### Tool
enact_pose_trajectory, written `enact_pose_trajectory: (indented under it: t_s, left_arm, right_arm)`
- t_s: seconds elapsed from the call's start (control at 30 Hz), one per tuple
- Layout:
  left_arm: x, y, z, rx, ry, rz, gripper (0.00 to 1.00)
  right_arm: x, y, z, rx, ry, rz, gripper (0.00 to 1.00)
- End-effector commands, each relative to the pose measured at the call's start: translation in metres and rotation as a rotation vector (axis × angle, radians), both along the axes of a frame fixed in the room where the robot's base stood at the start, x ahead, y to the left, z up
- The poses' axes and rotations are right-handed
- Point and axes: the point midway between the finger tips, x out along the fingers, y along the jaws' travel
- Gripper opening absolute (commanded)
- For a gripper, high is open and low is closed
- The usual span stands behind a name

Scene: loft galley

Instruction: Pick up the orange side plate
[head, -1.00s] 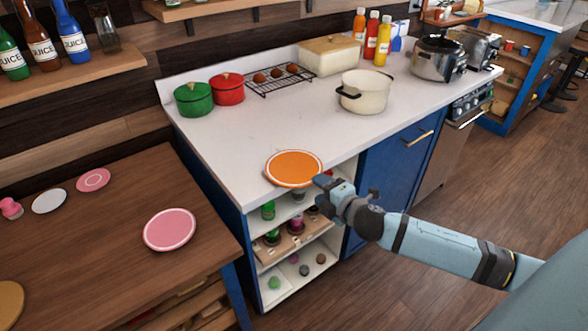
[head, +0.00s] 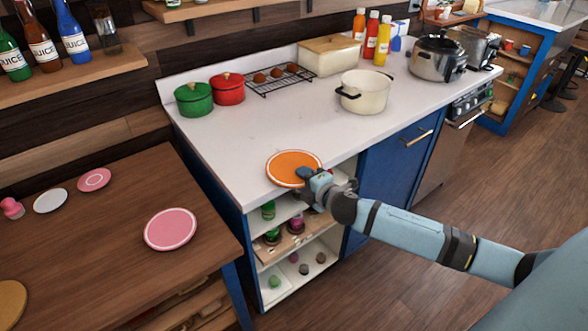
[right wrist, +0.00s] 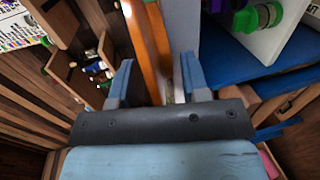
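The orange side plate (head: 288,165) lies on the white counter near its front edge; its orange centre has a white ring near the rim. My right gripper (head: 308,177) is at the plate's right front rim in the head view, and one finger overlaps that rim. In the right wrist view the two fingers (right wrist: 156,82) are spread apart. An orange strip (right wrist: 143,45), seemingly the plate nearly edge-on, runs between them with gaps on both sides. Contact cannot be made out. My left gripper is not in view.
Green (head: 194,99) and red (head: 227,88) pots, a wire rack (head: 268,87) and a cream pot (head: 364,92) stand farther back on the counter. Open shelves (head: 292,262) lie below the plate. A pink plate (head: 170,229) is on the wooden table. The counter behind the plate is clear.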

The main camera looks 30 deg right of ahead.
Motion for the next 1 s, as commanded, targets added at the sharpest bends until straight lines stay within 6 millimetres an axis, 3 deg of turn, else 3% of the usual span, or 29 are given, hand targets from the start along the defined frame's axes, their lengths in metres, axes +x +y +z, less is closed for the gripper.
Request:
enact_pose_trajectory:
  t_s: [0.03,0.17,0.47,0.63,0.77,1.0]
  left_arm:
    - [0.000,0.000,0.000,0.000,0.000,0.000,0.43]
    - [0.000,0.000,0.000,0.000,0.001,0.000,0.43]
    - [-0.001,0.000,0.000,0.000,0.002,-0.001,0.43]
    - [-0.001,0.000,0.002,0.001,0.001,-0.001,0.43]
    - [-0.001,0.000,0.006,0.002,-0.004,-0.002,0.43]
    - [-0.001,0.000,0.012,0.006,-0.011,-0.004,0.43]
  right_arm:
    - [0.000,0.000,0.000,0.000,0.000,0.000,0.30]
    - [0.000,0.000,0.000,0.000,0.000,0.000,0.00]
    - [0.000,0.000,0.002,0.000,-0.001,0.000,0.00]
    - [0.000,0.000,0.014,-0.002,-0.002,-0.001,0.00]
    - [0.000,0.000,0.036,-0.003,-0.003,0.001,0.00]
    - [0.000,-0.001,0.104,-0.004,-0.006,0.001,0.00]
